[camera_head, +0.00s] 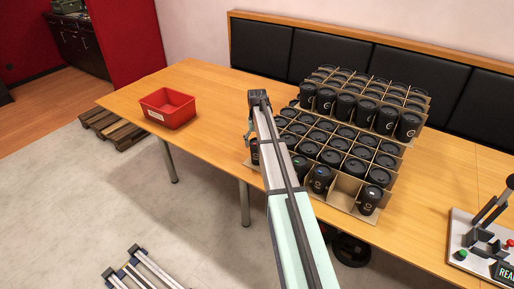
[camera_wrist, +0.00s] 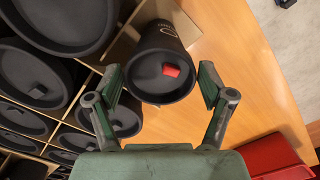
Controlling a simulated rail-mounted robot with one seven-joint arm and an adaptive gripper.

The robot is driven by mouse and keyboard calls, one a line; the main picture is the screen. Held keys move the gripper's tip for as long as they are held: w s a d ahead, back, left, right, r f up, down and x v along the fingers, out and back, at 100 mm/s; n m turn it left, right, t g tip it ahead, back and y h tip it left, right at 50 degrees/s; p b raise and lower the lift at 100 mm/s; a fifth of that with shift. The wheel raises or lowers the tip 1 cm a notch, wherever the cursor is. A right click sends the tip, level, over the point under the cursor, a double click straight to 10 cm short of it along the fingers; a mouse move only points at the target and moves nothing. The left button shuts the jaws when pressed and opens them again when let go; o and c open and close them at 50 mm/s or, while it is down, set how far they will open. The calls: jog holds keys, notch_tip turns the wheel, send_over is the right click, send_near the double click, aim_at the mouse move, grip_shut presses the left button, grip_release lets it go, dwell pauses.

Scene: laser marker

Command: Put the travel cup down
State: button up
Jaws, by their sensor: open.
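A black travel cup with a red tab on its lid (camera_wrist: 160,62) stands at the edge of the cardboard divider, beside bare table, in the wrist view. My gripper (camera_wrist: 160,82) is open. Its two fingers are spread to either side of this cup's lid, with visible gaps. In the head view my gripper (camera_head: 258,98) is over the left end of the lower cardboard crate (camera_head: 349,207), and my arm hides part of the crate.
Several black cups fill the crate, and a second crate (camera_head: 412,116) stands behind. An empty compartment (camera_head: 345,188) shows at the front. A red bin (camera_head: 168,110) stands left on the wooden table (camera_head: 215,100), with clear table between. A control panel (camera_head: 470,240) is at right.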

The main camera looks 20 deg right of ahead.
notch_tip(320, 180, up, 9)
jog(key=b, duration=0.2)
jog(key=shift+r, duration=0.2)
